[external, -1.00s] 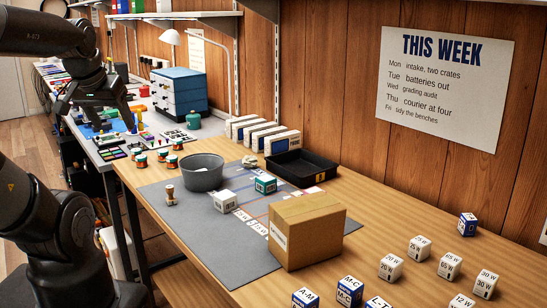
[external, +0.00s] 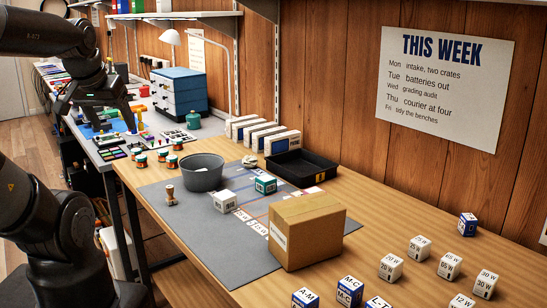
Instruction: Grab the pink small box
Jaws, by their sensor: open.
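My gripper (external: 108,124) hangs at the upper left in the external view, fingers pointing down over the far bench (external: 108,163). Its jaws are open, with nothing visibly held between them. Small coloured items lie under and around it, including a blue patch and a yellow-orange tool (external: 139,115). I cannot pick out a pink small box; the items near the fingers are too small to tell apart, and my arm hides part of that bench.
A blue drawer cabinet (external: 179,93) stands right of my gripper. Nearer are a grey bowl (external: 203,180), a cardboard box (external: 305,232), a black tray (external: 299,164) and several labelled cubes.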

